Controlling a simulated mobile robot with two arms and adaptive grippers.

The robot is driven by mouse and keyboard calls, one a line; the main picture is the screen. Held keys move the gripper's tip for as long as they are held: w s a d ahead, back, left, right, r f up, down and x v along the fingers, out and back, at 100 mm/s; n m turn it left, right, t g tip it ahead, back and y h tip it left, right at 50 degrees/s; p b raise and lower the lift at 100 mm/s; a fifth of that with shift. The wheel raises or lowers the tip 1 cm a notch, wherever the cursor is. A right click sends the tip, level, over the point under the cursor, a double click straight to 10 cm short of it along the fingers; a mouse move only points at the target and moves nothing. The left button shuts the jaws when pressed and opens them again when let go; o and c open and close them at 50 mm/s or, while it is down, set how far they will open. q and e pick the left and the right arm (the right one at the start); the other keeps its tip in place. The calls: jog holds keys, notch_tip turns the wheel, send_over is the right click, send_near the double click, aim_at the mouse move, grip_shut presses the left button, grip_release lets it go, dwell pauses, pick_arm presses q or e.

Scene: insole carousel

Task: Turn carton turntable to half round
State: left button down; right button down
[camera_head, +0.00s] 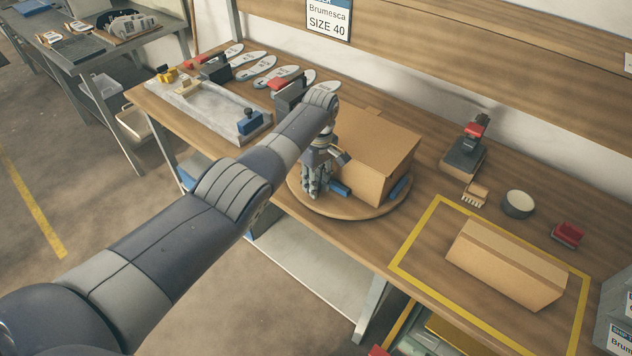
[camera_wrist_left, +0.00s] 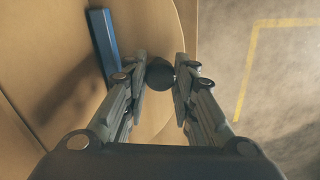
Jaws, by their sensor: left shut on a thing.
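The carton turntable (camera_head: 350,212) is a round wooden disc near the front edge of the bench. A brown carton (camera_head: 378,150) stands on it, with blue stops (camera_head: 398,187) along its base. My left gripper (camera_head: 316,188) points down at the disc's left front rim, beside the carton. In the left wrist view my left gripper (camera_wrist_left: 160,82) is shut on a dark round knob (camera_wrist_left: 159,71) at the rim of the disc (camera_wrist_left: 165,22). A blue stop (camera_wrist_left: 102,40) lies left of the fingers there. The gripper hides the knob in the head view. My right gripper is not in view.
A long closed carton (camera_head: 506,262) lies inside a yellow outline at the right. A stapler-like tool (camera_head: 465,150), a brush (camera_head: 474,193), a round pot (camera_head: 518,204) and a red item (camera_head: 567,234) stand behind it. Insoles (camera_head: 250,58) and a grey tray (camera_head: 205,108) lie left.

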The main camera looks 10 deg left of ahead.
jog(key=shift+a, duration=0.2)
pick_arm(q)
jog(key=c, duration=1.6)
grip_release()
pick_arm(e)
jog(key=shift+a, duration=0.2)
pick_arm(q)
jog(key=shift+r, duration=0.2)
jog(key=r, duration=1.1)
jog(key=shift+w+d+r, duration=0.2)
jog(key=shift+w+r, duration=0.05)
jog(key=shift+r, duration=0.1)
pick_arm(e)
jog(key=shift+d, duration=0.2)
pick_arm(q)
jog(key=shift+d, duration=0.15)
